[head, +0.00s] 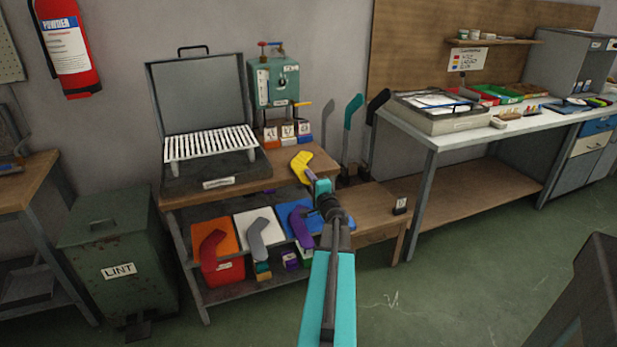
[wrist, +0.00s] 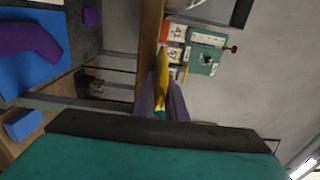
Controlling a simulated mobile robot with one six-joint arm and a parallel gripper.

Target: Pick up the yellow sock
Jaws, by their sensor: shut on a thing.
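The yellow sock (head: 301,165) is at the tip of my gripper (head: 312,175) in the head view, in front of the bench top with the open case. It has a flat, bent shape. In the wrist view the yellow sock (wrist: 162,75) stands edge-on between the two greyish-purple fingers of my gripper (wrist: 163,100). The fingers are shut on it and hide its lower part. The sock looks clear of the surface behind it, though the gap is hard to judge.
Red (head: 212,245), grey (head: 258,238) and purple (head: 300,223) socks lie on coloured panels on the slanted lower shelf. An open grey case (head: 203,188) and a green press-like machine (head: 276,82) stand on the bench. Teal (head: 351,112) and black (head: 376,105) sock shapes stand upright behind.

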